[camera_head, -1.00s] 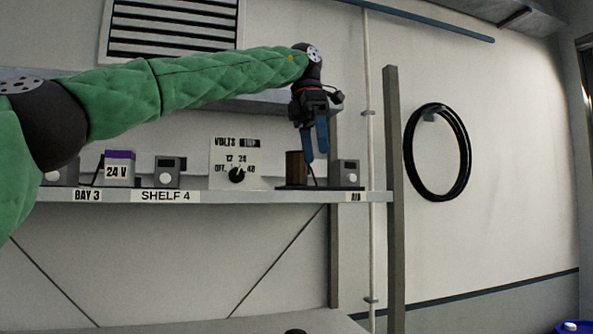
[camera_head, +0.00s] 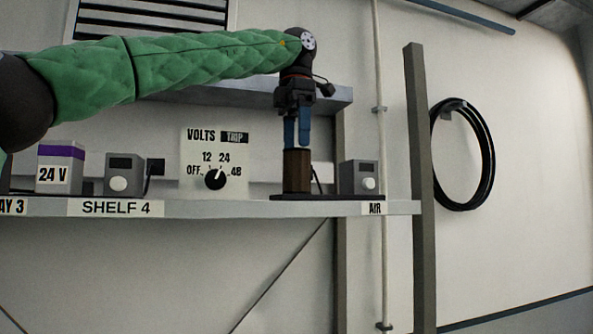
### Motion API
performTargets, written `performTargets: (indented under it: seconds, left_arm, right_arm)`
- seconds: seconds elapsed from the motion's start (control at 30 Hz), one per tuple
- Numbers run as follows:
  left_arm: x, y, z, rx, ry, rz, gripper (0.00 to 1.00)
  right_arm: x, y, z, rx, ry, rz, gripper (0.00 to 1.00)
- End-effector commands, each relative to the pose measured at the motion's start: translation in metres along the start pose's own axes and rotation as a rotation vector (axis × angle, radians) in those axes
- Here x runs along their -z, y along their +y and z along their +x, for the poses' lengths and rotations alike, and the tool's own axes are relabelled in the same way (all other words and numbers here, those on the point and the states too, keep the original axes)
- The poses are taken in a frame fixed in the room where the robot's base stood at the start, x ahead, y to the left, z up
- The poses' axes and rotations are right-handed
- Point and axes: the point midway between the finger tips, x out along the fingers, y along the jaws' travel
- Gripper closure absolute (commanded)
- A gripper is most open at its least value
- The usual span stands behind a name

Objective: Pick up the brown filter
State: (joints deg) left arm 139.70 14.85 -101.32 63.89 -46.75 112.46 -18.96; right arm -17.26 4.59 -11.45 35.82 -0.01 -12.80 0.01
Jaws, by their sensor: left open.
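The brown filter (camera_head: 297,172) is an upright brown cylinder on a dark base plate (camera_head: 340,197) at the right part of the shelf. My left gripper (camera_head: 297,146) points straight down over it, its blue fingers at the filter's top. The jaws are open. I cannot tell whether the fingertips touch the filter or reach past its rim. My right gripper is not in view.
The shelf (camera_head: 240,208) also holds a grey box with a knob (camera_head: 359,178) right of the filter, a volts dial panel (camera_head: 214,165), another grey knob box (camera_head: 125,174) and a purple-topped 24 V box (camera_head: 60,170). A grey post (camera_head: 418,180) stands at the right.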

Motion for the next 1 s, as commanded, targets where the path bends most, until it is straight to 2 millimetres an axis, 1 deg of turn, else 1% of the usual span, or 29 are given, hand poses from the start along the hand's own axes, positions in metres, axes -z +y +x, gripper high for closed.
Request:
performTargets:
  seconds: [0.03,0.17,0.3,0.4,0.5,0.73,0.77,0.8,0.87,1.0]
  left_arm:
    - [0.0,0.001,0.001,0.0,0.003,0.0,0.23]
    - [0.0,0.001,0.013,0.001,0.004,0.001,0.23]
    - [-0.001,0.0,0.03,0.0,0.003,0.001,0.23]
    - [-0.001,0.001,0.04,0.0,0.001,0.0,0.23]
    - [-0.001,0.001,0.046,0.0,0.0,-0.001,0.23]
    - [-0.001,0.001,0.049,0.001,-0.001,0.0,0.23]
    - [-0.001,0.001,0.048,0.0,-0.001,0.0,0.25]
    - [-0.001,0.001,0.048,0.0,-0.001,0.0,0.33]
    - [-0.001,0.001,0.048,0.0,-0.001,0.0,0.45]
    - [-0.001,0.001,0.048,0.0,-0.001,0.0,0.72]
  right_arm:
    - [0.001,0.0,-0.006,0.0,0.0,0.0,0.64]
    - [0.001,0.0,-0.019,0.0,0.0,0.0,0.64]
    - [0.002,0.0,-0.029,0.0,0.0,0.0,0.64]
    - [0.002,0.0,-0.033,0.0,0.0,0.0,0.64]
    - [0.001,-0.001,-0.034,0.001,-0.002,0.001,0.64]
    - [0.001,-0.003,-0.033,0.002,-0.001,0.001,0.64]
    - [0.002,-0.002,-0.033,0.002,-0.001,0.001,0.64]
    - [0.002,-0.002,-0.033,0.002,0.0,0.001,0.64]
    - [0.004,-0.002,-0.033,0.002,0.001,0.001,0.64]
    - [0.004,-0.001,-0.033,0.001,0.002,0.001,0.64]
